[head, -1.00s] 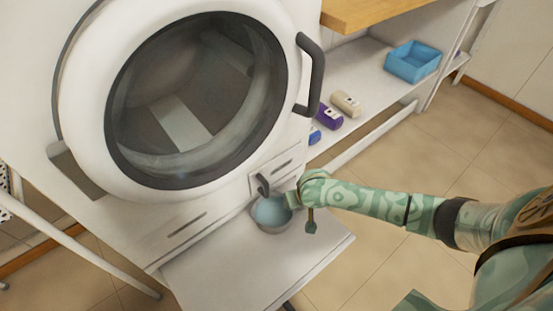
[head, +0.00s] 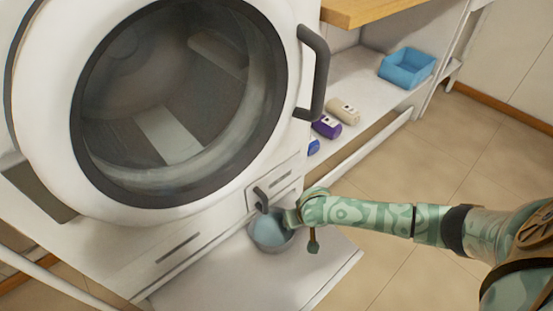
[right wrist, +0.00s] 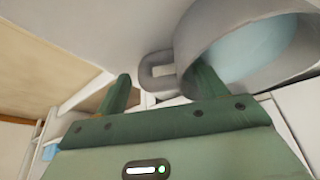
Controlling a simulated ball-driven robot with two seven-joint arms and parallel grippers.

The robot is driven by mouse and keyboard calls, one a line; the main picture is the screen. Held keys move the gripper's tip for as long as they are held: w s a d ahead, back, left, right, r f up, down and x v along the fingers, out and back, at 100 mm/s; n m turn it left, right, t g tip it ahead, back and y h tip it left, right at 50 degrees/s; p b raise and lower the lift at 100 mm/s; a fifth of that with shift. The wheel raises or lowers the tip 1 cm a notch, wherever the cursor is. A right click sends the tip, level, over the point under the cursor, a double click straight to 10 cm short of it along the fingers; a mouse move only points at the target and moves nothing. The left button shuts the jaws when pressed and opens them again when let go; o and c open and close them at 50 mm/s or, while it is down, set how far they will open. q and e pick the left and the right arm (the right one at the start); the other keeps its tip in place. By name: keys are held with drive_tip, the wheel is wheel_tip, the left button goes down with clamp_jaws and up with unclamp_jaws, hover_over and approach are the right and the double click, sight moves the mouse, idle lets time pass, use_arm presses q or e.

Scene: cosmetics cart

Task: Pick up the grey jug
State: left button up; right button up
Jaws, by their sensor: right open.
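The grey jug (head: 270,241) stands on the white shelf (head: 225,280) below the round machine door, with pale blue inside it. My right gripper (head: 303,231) is at the jug's right side in the head view, with its fingers apart. In the right wrist view the jug (right wrist: 255,65) fills the upper right. Its handle (right wrist: 146,72) appears in the gap between the two green fingers of the right gripper (right wrist: 163,75); I cannot tell if either finger touches it. The right finger overlaps the jug's wall in that view. My left gripper is out of view.
The white machine (head: 225,205) rises behind the jug, with a dark spout (head: 261,198) close above it. A side shelf holds a blue bin (head: 407,68), a cream bottle (head: 343,110), a purple bottle (head: 327,127) and a blue item (head: 313,146). The tiled floor (head: 440,150) at right is clear.

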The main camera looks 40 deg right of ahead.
drive_tip(key=shift+r, duration=0.1)
clamp_jaws()
drive_tip(key=shift+r, duration=0.15)
idle(0.3)
